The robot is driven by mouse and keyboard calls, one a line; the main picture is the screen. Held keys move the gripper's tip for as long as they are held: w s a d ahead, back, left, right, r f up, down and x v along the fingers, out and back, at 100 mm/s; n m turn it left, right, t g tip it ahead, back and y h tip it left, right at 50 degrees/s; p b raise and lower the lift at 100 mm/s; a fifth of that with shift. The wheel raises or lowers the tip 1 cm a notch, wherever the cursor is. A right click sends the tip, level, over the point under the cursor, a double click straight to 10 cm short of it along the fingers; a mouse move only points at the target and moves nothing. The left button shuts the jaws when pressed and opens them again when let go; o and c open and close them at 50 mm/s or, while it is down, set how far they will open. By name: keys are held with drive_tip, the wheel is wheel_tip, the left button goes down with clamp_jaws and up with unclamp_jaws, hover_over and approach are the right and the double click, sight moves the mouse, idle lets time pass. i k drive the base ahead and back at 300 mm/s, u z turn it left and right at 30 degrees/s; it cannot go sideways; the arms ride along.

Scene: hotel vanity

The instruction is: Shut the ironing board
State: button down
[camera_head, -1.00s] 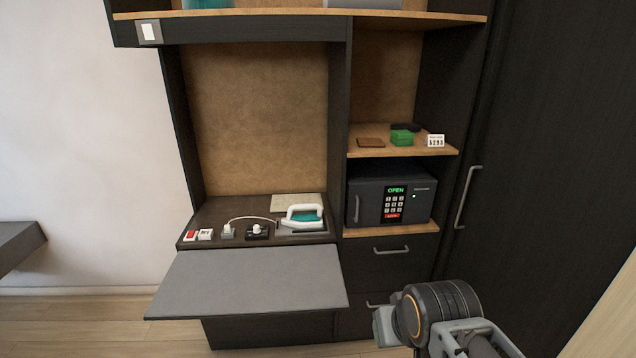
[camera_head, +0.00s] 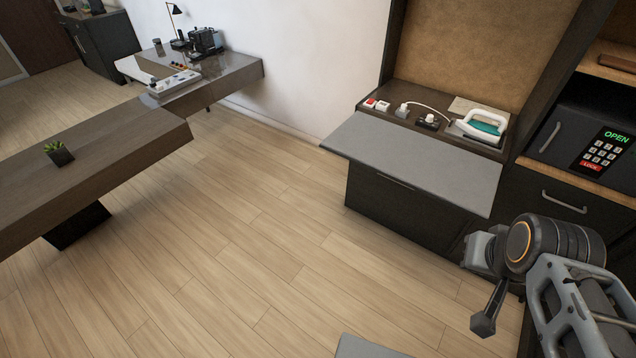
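The ironing board (camera_head: 415,160) is a flat grey panel folded out level from the dark cabinet on the right. Its top is bare. A white and teal iron (camera_head: 482,127) rests on the cabinet shelf behind the board. My arm shows at the lower right, in front of the cabinet drawers. A dark part near its end (camera_head: 488,312) points down toward the floor, below and in front of the board and apart from it. I cannot make out two fingertips there, so whether my gripper is open or shut does not show.
Sockets, a cord and a dark switch box (camera_head: 431,121) sit on the shelf by the iron. A safe (camera_head: 583,140) reading OPEN is at the right. A long dark table (camera_head: 110,150) with a small plant (camera_head: 58,153) stands left. The wooden floor (camera_head: 240,240) between is clear.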

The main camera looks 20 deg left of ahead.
sight(465, 181)
drive_tip(key=z, duration=0.85)
drive_tip(key=k, duration=0.15)
drive_tip(key=u, duration=2.3)
drive_tip(key=i, duration=0.65)
